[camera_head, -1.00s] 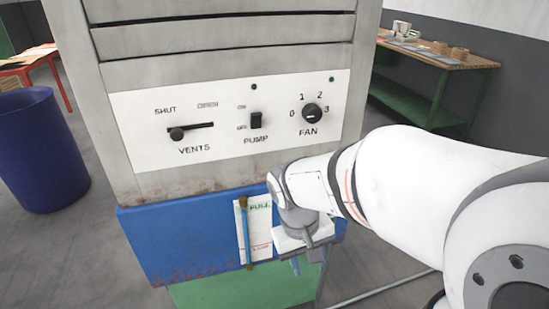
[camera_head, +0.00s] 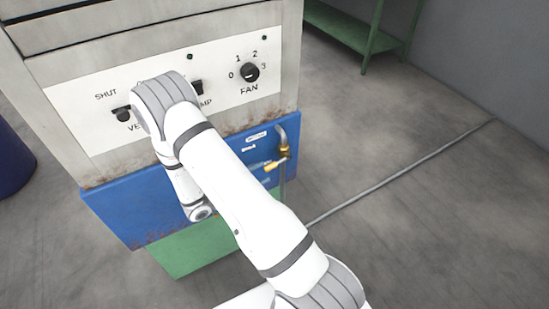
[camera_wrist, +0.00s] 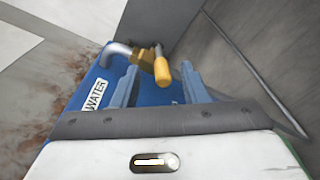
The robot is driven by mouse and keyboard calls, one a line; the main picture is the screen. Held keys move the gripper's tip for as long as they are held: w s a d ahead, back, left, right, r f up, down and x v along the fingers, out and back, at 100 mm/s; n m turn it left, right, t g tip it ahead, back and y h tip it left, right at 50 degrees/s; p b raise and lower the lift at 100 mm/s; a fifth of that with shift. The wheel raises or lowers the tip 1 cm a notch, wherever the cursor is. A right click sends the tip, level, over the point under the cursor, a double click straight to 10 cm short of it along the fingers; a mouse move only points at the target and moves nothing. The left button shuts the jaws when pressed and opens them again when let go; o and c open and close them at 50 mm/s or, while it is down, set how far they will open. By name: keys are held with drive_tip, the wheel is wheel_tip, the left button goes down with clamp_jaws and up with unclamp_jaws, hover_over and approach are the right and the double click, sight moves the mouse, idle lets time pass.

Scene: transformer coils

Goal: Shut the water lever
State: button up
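The brass water valve (camera_wrist: 146,58) sits on a grey pipe on the side of the blue panel. Its yellow lever (camera_wrist: 162,68) sticks out from it toward my gripper. In the head view the valve (camera_head: 285,151) is at the panel's right edge, with the lever (camera_head: 271,167) pointing down and left. My gripper (camera_wrist: 158,72) is open, its two blue fingers apart. The lever appears between the fingertips in the wrist view; I cannot tell whether they touch it. A white WATER label (camera_wrist: 94,95) is left of the valve. My arm hides most of the gripper in the head view.
The white control panel (camera_head: 222,85) with vents, pump and fan controls is above the blue panel (camera_head: 120,212). A thin pipe (camera_head: 400,175) runs along the floor to the right. A green bench (camera_head: 345,30) stands behind.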

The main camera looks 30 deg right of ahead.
sight(274, 164)
drive_tip(key=shift+n+t, duration=0.6)
drive_tip(key=shift+t, duration=0.2)
drive_tip(key=x, duration=0.2)
drive_tip(key=f+p+x, duration=0.1)
drive_tip(key=x, duration=0.2)
drive_tip(key=w+x, duration=0.1)
drive_tip(key=x, duration=0.1)
drive_tip(key=shift+w+f, duration=0.1)
drive_tip(key=shift+f, duration=0.1)
drive_tip(key=shift+c, duration=0.6)
clamp_jaws()
